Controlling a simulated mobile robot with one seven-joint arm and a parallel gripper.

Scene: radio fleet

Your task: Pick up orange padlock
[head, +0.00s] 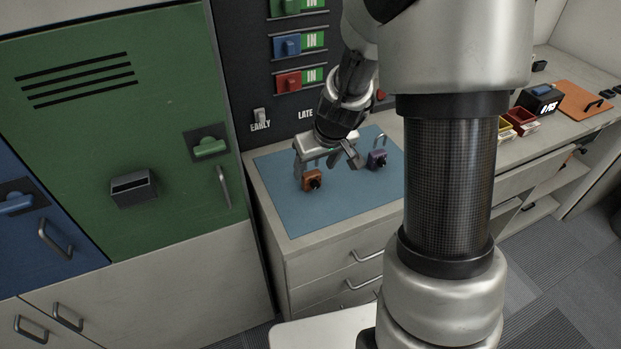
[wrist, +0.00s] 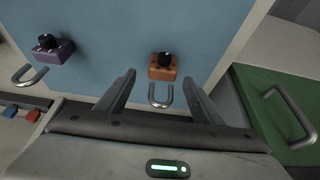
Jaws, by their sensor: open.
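The orange padlock (head: 312,181) lies on the blue mat (head: 285,222) on the counter, with a black dial on its face. In the wrist view the orange padlock (wrist: 163,68) sits beyond my fingertips, its metal shackle pointing toward my gripper and lying between the fingers. My gripper (head: 328,163) is open above the mat, close to the padlock; in the wrist view its fingers (wrist: 160,82) are spread and hold nothing. Whether a finger touches the padlock I cannot tell.
A purple padlock (head: 377,159) lies on the same mat to the right; it also shows in the wrist view (wrist: 52,50). A green locker door (head: 110,110) stands at left. Yellow and red bins (head: 518,118) and an orange clipboard (head: 580,99) are farther right.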

